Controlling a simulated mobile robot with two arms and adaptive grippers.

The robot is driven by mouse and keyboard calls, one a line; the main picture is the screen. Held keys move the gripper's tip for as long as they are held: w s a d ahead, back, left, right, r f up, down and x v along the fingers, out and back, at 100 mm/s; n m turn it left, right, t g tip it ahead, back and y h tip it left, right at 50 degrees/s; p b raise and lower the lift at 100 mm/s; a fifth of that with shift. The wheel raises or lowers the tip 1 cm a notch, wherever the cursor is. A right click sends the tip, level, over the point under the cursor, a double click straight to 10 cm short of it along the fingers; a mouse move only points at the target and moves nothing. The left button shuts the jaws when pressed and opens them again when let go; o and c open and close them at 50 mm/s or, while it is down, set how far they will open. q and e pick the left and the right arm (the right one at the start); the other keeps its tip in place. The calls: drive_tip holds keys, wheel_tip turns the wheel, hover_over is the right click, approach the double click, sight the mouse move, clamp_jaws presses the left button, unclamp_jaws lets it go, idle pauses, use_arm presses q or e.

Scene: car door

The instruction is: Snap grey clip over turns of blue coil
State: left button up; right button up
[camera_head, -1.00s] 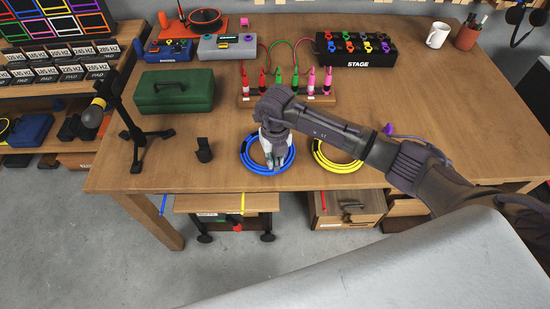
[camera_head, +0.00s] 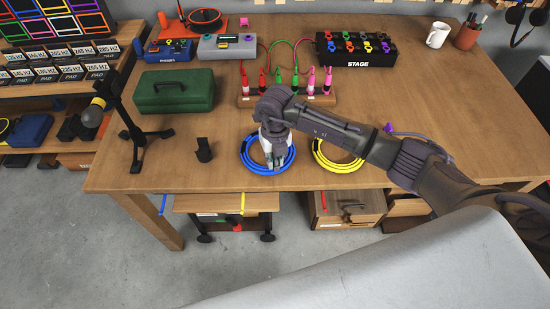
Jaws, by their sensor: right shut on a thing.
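A blue coil (camera_head: 252,165) lies flat on the wooden table near its front edge. My right gripper (camera_head: 273,162) points down over the middle of the coil, its fingertips inside or at the ring. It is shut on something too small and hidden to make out. I cannot tell a grey clip in this view; it may be hidden by the fingers. My left gripper is not in view.
A yellow coil (camera_head: 332,166) lies to the right under my right forearm. A small black holder (camera_head: 204,150) stands left of the blue coil. A green case (camera_head: 175,91), a black stand (camera_head: 140,130) and a plug rack (camera_head: 290,100) are around it.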

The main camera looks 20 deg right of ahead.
drive_tip(key=shift+f+b, duration=0.6)
drive_tip(key=shift+f, duration=0.15)
idle(0.3)
drive_tip(key=shift+s+f+b, duration=0.25)
drive_tip(key=shift+f+b, duration=0.05)
drive_tip(key=shift+f, duration=0.05)
drive_tip(key=shift+s+f+b, duration=0.2)
drive_tip(key=shift+f+b, duration=0.15)
drive_tip(key=shift+f, duration=0.05)
drive_tip(key=shift+s+f, duration=0.1)
idle(0.4)
drive_tip(key=shift+w+r+p, duration=0.25)
drive_tip(key=shift+r+p, duration=0.3)
drive_tip(key=shift+r, duration=0.1)
drive_tip(key=shift+w+r+p, duration=0.25)
drive_tip(key=shift+r+p, duration=0.25)
drive_tip(key=shift+r, duration=0.1)
drive_tip(key=shift+r+p, duration=0.75)
drive_tip(key=shift+r, duration=0.5)
